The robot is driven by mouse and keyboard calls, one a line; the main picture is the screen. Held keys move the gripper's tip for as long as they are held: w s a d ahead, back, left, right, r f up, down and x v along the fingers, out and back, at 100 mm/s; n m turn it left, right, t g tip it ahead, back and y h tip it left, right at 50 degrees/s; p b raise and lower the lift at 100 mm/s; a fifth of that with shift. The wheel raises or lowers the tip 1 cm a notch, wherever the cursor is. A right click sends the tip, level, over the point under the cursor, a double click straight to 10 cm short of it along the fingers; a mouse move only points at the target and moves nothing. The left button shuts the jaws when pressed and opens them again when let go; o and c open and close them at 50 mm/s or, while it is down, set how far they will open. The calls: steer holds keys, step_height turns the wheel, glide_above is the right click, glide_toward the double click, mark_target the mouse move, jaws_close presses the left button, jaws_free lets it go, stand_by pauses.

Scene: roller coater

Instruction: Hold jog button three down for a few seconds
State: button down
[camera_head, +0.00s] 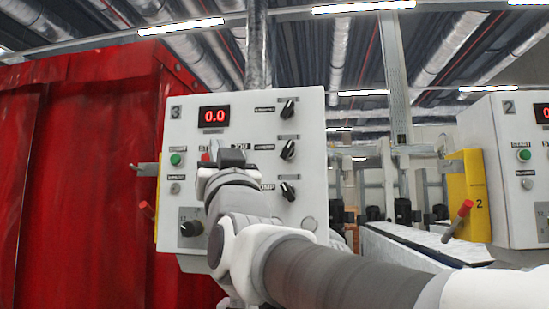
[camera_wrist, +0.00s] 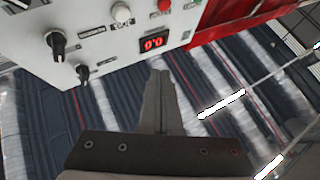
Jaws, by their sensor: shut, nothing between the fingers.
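The white control panel marked 3 (camera_head: 180,130) stands upright ahead, with a red display (camera_head: 214,116) reading 0.0. My gripper (camera_head: 232,158) is in front of the panel's middle and hides the spot under a partly readable label that looks like JOG. In the wrist view the panel (camera_wrist: 95,45) is turned over, and a round white button (camera_wrist: 121,12), likely the jog button, shows at the top edge. My gripper's fingers (camera_wrist: 160,75) are shut and empty, apart from that button in the picture. Contact with the panel cannot be told.
A green start button (camera_head: 175,159) and a partly covered red button (camera_head: 206,156) sit left of my gripper. Black knobs (camera_head: 288,149) line the right side. A red curtain (camera_head: 85,170) hangs at left. Panel 2 (camera_head: 510,150) and a yellow plate with a red-handled lever (camera_head: 465,208) stand at right.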

steer(key=shift+w, duration=0.1)
steer(key=w+d+p, duration=0.1)
steer(key=w+p, duration=0.2)
steer(key=w, duration=0.5)
steer(key=shift+w+d, duration=0.15)
steer(key=shift+w, duration=0.1)
steer(key=shift+w, duration=0.1)
stand_by(1.8)
steer(key=shift+w+b, duration=0.3)
steer(key=shift+w, duration=0.05)
